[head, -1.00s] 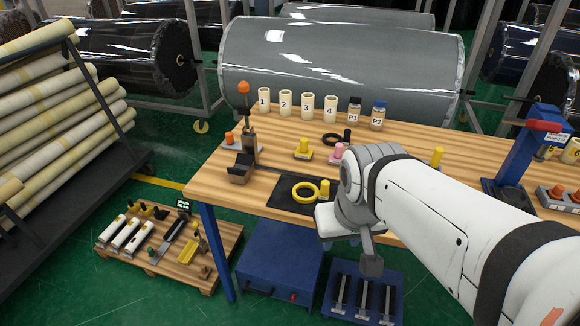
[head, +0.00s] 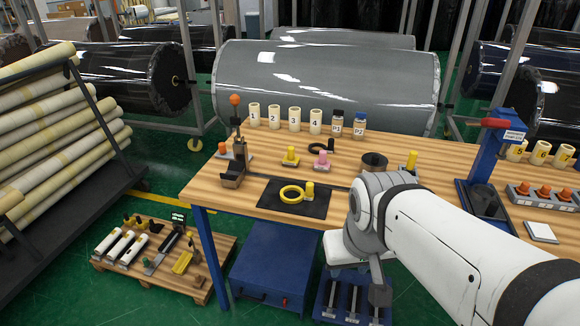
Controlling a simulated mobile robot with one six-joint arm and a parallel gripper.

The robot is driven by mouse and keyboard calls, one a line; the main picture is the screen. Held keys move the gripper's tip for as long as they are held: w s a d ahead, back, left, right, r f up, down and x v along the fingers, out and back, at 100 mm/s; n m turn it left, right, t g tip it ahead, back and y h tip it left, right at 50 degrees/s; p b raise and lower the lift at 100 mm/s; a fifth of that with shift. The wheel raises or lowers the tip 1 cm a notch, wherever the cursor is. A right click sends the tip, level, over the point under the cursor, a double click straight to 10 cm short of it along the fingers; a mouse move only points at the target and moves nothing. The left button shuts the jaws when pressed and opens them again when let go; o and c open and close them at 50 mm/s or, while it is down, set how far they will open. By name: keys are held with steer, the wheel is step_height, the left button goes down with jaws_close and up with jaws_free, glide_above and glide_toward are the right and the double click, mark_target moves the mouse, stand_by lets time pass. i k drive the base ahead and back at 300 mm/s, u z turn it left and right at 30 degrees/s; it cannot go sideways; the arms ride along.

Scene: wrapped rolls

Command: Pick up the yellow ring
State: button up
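The yellow ring (head: 283,196) lies flat on a black mat (head: 268,201) near the front of the wooden bench. A short yellow peg (head: 309,191) stands at the ring's right side; I cannot tell whether they touch. My arm reaches in from the lower right, and my gripper (head: 380,292) hangs low at its end, in front of the bench edge. It is to the right of the ring and apart from it. The fingers are mostly hidden by the wrist, so their opening does not show.
A dark clamp stand (head: 234,165) with an orange knob stands left of the mat. Numbered cream cups (head: 295,119) line the back. A pink-topped piece (head: 322,160) and a dark spool (head: 373,164) stand behind the mat. A blue press (head: 490,160) is at right.

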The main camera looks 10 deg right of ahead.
mark_target(308, 195)
steer(key=i, duration=1.05)
steer(key=u, duration=0.4)
